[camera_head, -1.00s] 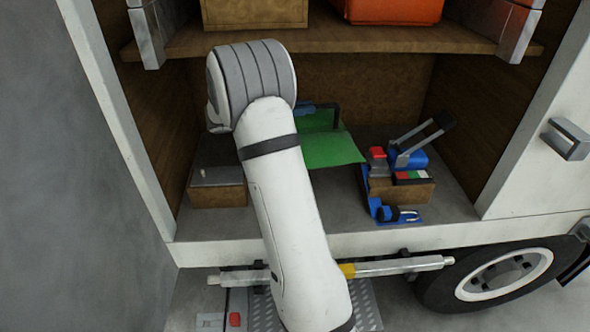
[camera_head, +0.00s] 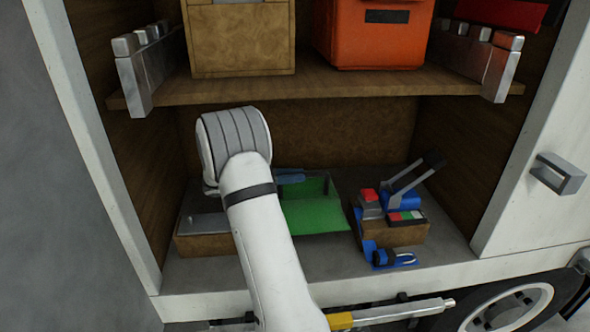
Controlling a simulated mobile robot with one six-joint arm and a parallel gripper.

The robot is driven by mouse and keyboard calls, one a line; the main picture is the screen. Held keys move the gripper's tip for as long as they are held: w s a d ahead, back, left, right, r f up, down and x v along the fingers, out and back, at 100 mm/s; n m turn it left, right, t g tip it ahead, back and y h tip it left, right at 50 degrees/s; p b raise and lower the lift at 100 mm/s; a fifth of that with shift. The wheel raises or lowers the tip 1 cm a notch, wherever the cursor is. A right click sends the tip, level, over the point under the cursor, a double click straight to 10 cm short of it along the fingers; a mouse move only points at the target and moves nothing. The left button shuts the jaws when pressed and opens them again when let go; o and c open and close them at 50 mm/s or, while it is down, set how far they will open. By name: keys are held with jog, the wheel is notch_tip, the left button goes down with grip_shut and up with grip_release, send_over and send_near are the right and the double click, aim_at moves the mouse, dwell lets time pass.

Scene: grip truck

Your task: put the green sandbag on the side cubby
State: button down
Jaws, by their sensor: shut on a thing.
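My gripper is not visible; my white arm (camera_head: 258,235) with its grey-banded joint (camera_head: 232,138) reaches up and hides it and whatever it holds. No green sandbag can be made out for certain. A flat green tray-like thing (camera_head: 315,217) lies on the cubby floor, partly behind my arm; I cannot tell whether it is a container or cloth. A blue tool-like thing (camera_head: 290,178) shows at its back edge. The open lower cubby (camera_head: 440,248) of the white truck is in front of me, with brown walls and a grey floor.
A brown box (camera_head: 205,243) stands left of the green thing. Another brown box (camera_head: 395,234), with red and blue tools on it, stands to the right, beside a blue padlock-like piece (camera_head: 393,259). The shelf (camera_head: 300,92) above holds a tan box (camera_head: 238,38) and an orange case (camera_head: 372,33).

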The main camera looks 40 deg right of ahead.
aim_at(294, 185)
jog(key=shift+f, duration=1.35)
jog(key=c, duration=1.8)
grip_release()
jog(key=shift+f, duration=0.15)
jog(key=o, duration=0.4)
jog(key=shift+s, duration=0.1)
